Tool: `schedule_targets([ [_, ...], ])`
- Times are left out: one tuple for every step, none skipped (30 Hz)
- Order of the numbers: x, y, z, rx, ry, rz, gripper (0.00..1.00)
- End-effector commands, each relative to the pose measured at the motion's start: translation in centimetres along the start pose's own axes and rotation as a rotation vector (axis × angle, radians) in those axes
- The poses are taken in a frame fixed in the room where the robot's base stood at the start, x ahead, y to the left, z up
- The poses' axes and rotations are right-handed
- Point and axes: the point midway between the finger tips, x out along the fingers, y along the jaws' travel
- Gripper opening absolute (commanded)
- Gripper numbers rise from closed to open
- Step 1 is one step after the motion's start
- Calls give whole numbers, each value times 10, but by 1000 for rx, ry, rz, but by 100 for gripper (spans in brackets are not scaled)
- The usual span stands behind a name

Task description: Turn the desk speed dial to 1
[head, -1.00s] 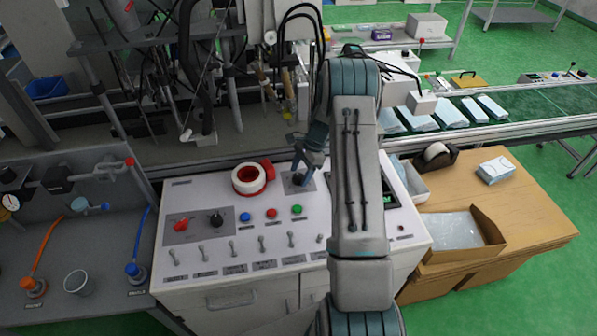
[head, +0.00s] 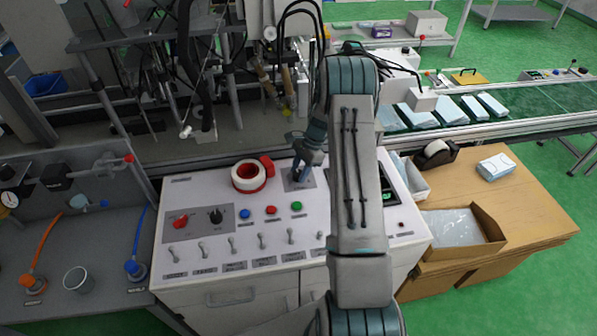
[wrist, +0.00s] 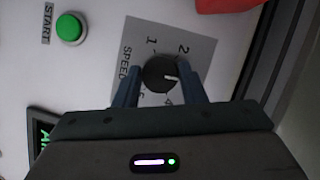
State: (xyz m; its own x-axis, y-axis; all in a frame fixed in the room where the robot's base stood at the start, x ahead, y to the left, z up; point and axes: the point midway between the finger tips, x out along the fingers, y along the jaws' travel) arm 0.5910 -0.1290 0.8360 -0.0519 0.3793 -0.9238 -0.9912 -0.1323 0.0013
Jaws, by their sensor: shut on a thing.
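The speed dial (wrist: 158,72) is a round black knob on a grey plate marked SPEED in the wrist view. Its white mark points right, between the printed 2 and 4, toward where my right finger covers the plate. The 1 (wrist: 151,40) is printed above the knob. My gripper (wrist: 160,76) has one blue finger on each side of the knob and is shut on it. In the head view my gripper (head: 302,170) reaches down to the dial's grey plate (head: 292,185) at the back of the white desk; the knob is mostly hidden there.
A red-and-white tape roll (head: 249,188) lies left of the dial plate. A green button (head: 296,206), other buttons, a black knob (head: 216,217), a red knob (head: 181,222) and several toggle switches are in front. A screen (head: 388,192) is partly behind my arm.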

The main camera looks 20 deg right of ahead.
Motion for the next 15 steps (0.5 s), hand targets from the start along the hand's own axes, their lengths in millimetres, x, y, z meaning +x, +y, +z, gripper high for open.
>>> schedule_targets([
  [2,-2,0,-25,0,6,14],
  [2,-2,0,-42,1,13,14],
  [2,-3,0,-67,0,23,14],
  [2,-3,0,-87,0,31,14],
  [3,-3,-1,-109,1,39,14],
  [3,-3,-1,-139,1,52,14],
  [3,-4,-1,-163,1,61,14],
  [3,-4,-1,-188,1,72,14],
  [3,-4,-1,-223,2,86,14],
  [3,-4,-1,-248,1,97,14],
  [3,-4,-1,-275,2,108,14],
  [3,-4,-1,-310,2,123,14],
  [3,-5,-1,-337,2,133,14],
  [3,-5,-1,-364,2,145,14],
  [2,-5,0,-398,2,159,14],
])
